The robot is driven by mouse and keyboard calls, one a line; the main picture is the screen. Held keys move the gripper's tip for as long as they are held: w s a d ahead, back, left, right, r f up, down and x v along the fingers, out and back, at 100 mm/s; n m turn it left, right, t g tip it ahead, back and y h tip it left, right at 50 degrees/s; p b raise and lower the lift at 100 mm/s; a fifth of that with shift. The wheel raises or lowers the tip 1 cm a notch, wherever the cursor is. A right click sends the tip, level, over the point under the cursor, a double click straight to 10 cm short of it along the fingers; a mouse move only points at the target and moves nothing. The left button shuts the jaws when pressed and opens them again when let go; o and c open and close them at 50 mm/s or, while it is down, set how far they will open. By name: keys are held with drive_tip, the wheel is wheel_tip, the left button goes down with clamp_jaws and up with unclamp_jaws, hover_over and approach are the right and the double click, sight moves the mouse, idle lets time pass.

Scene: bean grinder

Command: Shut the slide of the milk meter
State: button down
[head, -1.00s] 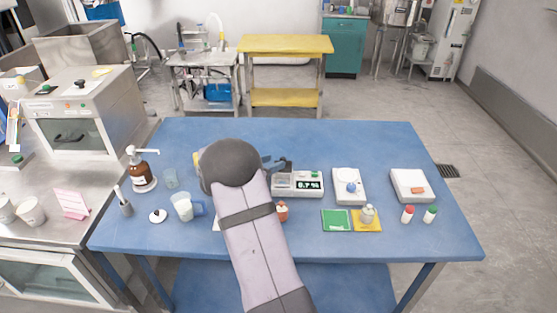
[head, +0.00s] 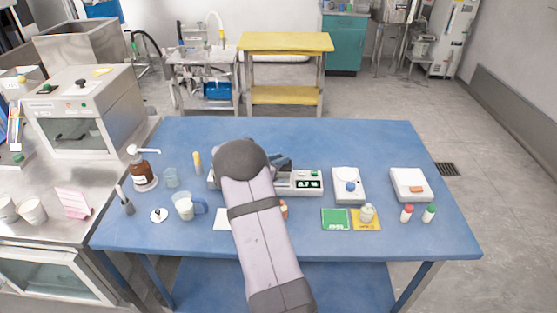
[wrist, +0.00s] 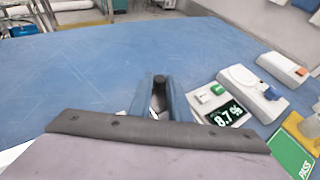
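The milk meter (head: 312,193) is a long, low, pale device with a dark display, lying behind my arm on the blue table. Its display (wrist: 226,114) reads 8.7 % in the wrist view. My gripper (head: 284,160) is over the left part of the meter, left of the display. In the wrist view, the two blue fingers of my gripper (wrist: 159,80) are close together, with a small dark piece between their tips. I cannot tell whether they press on it. The slide is mostly hidden by my gripper, so its position is unclear.
A jug (head: 184,207), glass (head: 171,177) and pump bottle (head: 139,168) stand left. A yellow item (head: 197,162) is left of my arm. The table behind is clear.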

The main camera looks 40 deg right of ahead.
drive_tip(key=s+a+b, duration=0.2)
drive_tip(key=s+a, duration=0.2)
drive_tip(key=shift+a, duration=0.15)
drive_tip(key=shift+s+f, duration=0.1)
drive_tip(key=c, duration=1.7)
unclamp_jaws()
drive_tip(key=shift+o, duration=0.3)
drive_tip(key=shift+a, duration=0.1)
drive_tip(key=shift+a, duration=0.15)
drive_tip(key=shift+b+v, duration=0.75)
drive_tip(key=shift+v, duration=2.8)
